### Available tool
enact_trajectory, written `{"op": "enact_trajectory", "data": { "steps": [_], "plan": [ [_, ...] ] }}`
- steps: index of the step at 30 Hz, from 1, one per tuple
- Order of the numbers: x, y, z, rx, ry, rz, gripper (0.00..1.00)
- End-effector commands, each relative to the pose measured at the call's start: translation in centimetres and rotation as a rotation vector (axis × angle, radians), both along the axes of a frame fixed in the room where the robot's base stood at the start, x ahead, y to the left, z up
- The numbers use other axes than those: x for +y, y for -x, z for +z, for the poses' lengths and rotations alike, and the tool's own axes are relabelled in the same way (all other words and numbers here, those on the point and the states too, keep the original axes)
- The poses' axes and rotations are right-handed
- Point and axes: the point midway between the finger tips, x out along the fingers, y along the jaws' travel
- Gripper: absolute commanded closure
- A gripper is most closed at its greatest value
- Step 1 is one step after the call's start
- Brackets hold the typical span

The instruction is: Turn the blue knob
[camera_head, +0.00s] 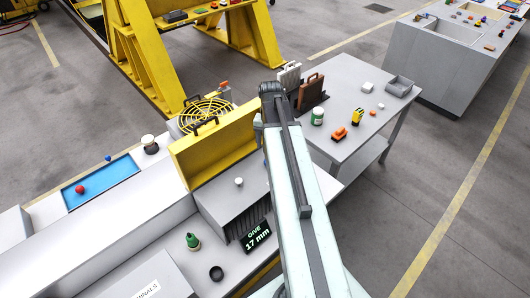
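A small blue knob-like piece (108,158) stands at the back edge of a flat blue panel (125,177) on the left bench. A red ball-shaped knob (80,188) stands on the same panel, nearer and to the left. My arm reaches from the bottom of the picture to the middle, well to the right of the blue piece. No gripper fingers show; they are hidden beyond the arm's far end.
A yellow case (215,145) stands between my arm and the blue panel. A grey table (355,85) stands right.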

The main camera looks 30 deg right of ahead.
Motion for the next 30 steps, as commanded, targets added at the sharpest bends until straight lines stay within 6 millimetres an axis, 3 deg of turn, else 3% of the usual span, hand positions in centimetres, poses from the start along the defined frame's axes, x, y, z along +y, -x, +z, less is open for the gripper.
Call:
{"op": "enact_trajectory", "data": {
  "steps": [5,16,26,27,30],
  "plan": [
    [-0.1,0.1,-1.3,0.0,0.0,-0.004,0.35],
    [-0.3,0.2,-7.4,0.0,0.0,-0.008,0.35],
    [-0.3,0.2,-7.8,0.0,0.0,-0.009,0.35],
    [-0.3,0.2,-7.8,0.0,0.0,-0.01,0.38],
    [-0.3,0.2,-7.8,0.0,0.0,-0.01,0.66]
  ]
}}
